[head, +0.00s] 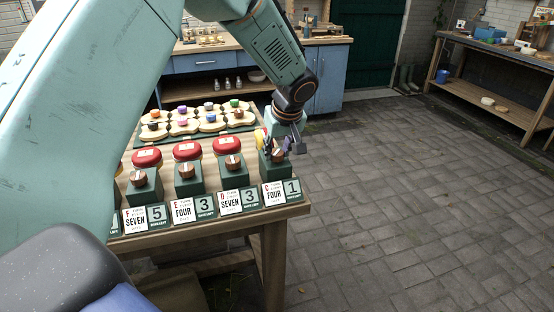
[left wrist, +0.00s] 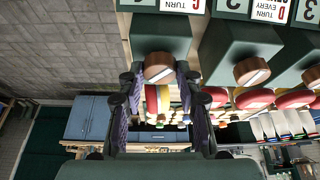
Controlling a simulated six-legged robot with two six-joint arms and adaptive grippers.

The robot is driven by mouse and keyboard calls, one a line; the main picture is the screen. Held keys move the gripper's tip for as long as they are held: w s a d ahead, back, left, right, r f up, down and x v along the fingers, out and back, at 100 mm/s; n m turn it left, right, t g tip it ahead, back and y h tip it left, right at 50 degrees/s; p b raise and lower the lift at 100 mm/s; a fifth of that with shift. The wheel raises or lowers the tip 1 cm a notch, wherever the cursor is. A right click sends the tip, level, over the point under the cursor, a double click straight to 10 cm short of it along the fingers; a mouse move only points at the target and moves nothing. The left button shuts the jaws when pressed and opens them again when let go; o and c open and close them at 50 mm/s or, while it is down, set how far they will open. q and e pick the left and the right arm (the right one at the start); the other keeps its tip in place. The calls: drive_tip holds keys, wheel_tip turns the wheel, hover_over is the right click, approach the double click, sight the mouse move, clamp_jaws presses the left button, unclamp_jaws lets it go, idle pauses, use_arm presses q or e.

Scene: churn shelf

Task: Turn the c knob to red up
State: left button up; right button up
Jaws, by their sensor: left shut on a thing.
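The C knob (head: 278,156) is a round brown wooden knob with a pale line across its face. In the left wrist view the knob (left wrist: 158,67) lies between the two fingertips of my left gripper (left wrist: 160,76). The left gripper (head: 279,149) comes from above and behind and is shut on the knob. Red, yellow and pale coloured segments (left wrist: 158,100) show behind the box, partly hidden by the fingers. My right gripper is not in view.
Similar knobs on green boxes stand to the left, the nearest being the D knob (head: 233,162). The table (head: 262,221) ends just right of the C box; paved floor (head: 400,200) is clear beyond.

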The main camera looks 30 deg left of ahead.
use_arm(q)
drive_tip(key=shift+w+n+g+b, duration=0.15)
drive_tip(key=shift+n+g+b, duration=0.2)
drive_tip(key=shift+n, duration=0.65)
drive_tip(key=shift+n+g+y, duration=0.3)
drive_tip(key=shift+n+g, duration=0.05)
drive_tip(key=shift+n, duration=0.55)
drive_tip(key=n, duration=0.2)
drive_tip(key=n+g+p, duration=0.1)
drive_tip(key=n, duration=0.1)
drive_tip(key=shift+w+r+g, duration=0.1)
drive_tip(key=shift+g, duration=0.2)
drive_tip(key=o, duration=1.2)
drive_tip(key=shift+c, duration=0.2)
drive_tip(key=shift+d, duration=0.1)
drive_tip(key=v, duration=1.1)
drive_tip(key=shift+d+r, duration=0.2)
drive_tip(key=shift+r, duration=0.15)
